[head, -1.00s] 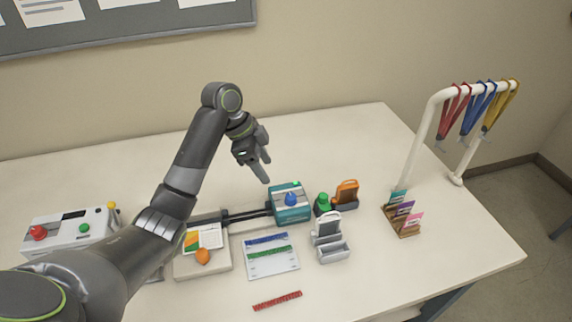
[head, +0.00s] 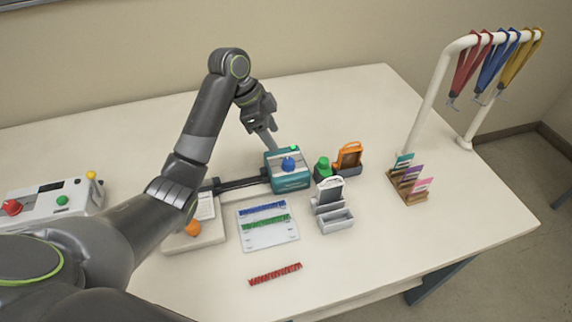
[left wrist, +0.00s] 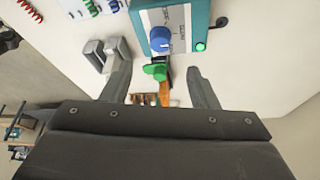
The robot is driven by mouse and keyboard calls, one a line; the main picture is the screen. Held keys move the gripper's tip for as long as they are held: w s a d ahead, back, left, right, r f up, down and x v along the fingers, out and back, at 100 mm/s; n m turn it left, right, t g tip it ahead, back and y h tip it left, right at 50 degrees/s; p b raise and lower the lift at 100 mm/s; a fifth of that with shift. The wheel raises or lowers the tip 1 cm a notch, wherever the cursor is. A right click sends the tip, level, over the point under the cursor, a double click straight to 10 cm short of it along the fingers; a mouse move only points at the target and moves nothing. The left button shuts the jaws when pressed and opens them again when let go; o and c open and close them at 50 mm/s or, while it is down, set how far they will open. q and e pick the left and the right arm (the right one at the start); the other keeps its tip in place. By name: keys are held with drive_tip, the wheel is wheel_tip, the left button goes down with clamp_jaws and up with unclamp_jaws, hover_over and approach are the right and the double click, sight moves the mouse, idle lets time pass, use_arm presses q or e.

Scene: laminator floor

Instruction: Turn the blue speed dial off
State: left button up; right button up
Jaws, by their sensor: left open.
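The blue speed dial (head: 288,164) sits on top of a teal box with a pale panel (head: 280,179). A small green light (head: 293,148) shows at the box's back edge. The dial also shows in the left wrist view (left wrist: 160,38), with the green light (left wrist: 200,46) to its right. My left gripper (head: 273,138) is open and empty, just behind and above the box in the head view. In the left wrist view its two fingers (left wrist: 162,78) stand apart, with the dial beyond the gap between them. My right gripper is not in view.
A card rack (head: 409,186) and lanyard stand (head: 426,95) are farther right. Binding combs (head: 263,219) lie in front.

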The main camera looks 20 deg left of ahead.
sight(288, 161)
use_arm(q)
drive_tip(key=b+x, duration=0.2)
drive_tip(key=x, duration=0.2)
drive_tip(key=shift+f+b, duration=0.2)
drive_tip(key=shift+b, duration=0.15)
drive_tip(key=x, duration=0.3)
drive_tip(key=shift+w+d+f+p, duration=0.1)
drive_tip(key=shift+d+f+p, duration=0.15)
drive_tip(key=shift+p, duration=0.15)
drive_tip(key=shift+x, duration=0.9)
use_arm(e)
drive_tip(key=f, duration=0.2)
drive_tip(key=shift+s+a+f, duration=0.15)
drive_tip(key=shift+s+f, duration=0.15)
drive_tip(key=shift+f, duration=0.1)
use_arm(q)
drive_tip(key=c, duration=0.9)
drive_tip(key=shift+c, duration=0.3)
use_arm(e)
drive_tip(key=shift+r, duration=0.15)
